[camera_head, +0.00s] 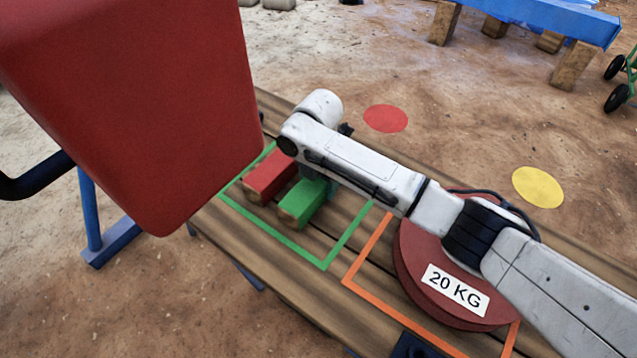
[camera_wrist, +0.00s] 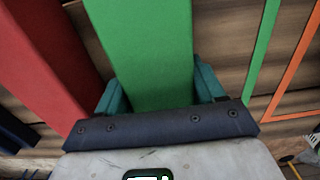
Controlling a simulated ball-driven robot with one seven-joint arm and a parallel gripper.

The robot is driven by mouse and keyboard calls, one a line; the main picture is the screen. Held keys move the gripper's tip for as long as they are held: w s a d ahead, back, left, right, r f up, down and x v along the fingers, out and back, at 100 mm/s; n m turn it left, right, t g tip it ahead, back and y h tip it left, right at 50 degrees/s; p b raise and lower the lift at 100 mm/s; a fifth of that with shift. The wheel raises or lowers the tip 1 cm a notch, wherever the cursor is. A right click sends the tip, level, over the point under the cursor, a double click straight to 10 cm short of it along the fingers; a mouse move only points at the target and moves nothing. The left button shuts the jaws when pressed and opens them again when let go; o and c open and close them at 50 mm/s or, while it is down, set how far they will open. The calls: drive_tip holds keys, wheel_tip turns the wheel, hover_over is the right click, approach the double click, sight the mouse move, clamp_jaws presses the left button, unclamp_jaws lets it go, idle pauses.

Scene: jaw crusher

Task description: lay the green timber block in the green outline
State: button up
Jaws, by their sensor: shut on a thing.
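The green timber block (camera_head: 301,203) is inside the green outline (camera_head: 279,235) on the plank table, beside a red timber block (camera_head: 267,180). In the wrist view the green block (camera_wrist: 150,50) runs between the two teal fingers of my gripper (camera_wrist: 160,92), which are shut on it. The red block (camera_wrist: 48,65) lies to its left, with a narrow gap at the near end. The green outline's right side (camera_wrist: 262,45) is to the right. I cannot tell whether the green block touches the planks.
An orange outline (camera_head: 352,281) holds a red 20 KG weight (camera_head: 430,270) to the right. A large red body (camera_head: 130,100) fills the upper left. Red (camera_head: 385,118) and yellow (camera_head: 538,187) discs lie on the ground beyond the table.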

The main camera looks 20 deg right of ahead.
drive_tip(key=o, duration=1.4)
wheel_tip(320, 180, up, 12)
drive_tip(key=p, duration=0.3)
drive_tip(key=shift+r, duration=0.1)
